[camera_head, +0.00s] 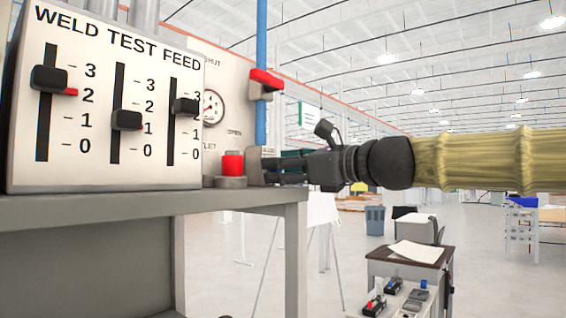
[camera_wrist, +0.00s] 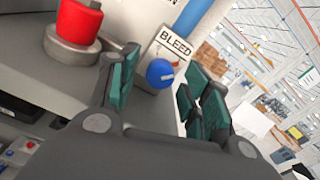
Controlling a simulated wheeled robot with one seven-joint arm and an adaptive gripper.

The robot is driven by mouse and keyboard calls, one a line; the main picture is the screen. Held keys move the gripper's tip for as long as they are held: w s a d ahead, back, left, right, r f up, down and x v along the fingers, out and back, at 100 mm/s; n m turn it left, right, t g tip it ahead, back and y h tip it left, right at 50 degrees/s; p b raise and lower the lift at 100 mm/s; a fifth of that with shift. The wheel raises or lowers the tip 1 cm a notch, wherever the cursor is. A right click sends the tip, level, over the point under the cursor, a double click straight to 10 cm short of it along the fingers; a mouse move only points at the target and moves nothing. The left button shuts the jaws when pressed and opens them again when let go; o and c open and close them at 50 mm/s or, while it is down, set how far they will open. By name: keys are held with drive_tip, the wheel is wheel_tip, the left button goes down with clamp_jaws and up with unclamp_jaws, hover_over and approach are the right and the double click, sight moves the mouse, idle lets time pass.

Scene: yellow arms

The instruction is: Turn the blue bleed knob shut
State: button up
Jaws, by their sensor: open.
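In the head view my gripper (camera_head: 268,170) reaches in from the right at the end of the bench, and the knob is hidden there.
A red button (camera_head: 233,165) on a grey base stands close by. A blue pipe (camera_head: 261,80) with a red lever (camera_head: 266,80) rises behind. The slider panel WELD TEST FEED (camera_head: 105,165) stands on the bench (camera_head: 150,205).

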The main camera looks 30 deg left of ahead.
drive_tip(key=c, duration=1)
drive_tip(key=shift+a+f, duration=0.1)
drive_tip(key=shift+c, duration=0.2)
drive_tip(key=n+b, duration=0.2)
drive_tip(key=n, duration=0.1)
drive_tip(key=shift+f+n+b, duration=0.15)
drive_tip(key=shift+n+b, duration=0.25)
drive_tip(key=n+b, duration=0.3)
drive_tip(key=n, duration=0.2)
drive_tip(key=shift+n, duration=0.3)
drive_tip(key=n+b, duration=0.3)
drive_tip(key=n, duration=0.2)
drive_tip(key=shift+r+n+b, duration=0.25)
drive_tip(key=shift+n+b, duration=0.7)
drive_tip(key=shift+n, duration=0.55)
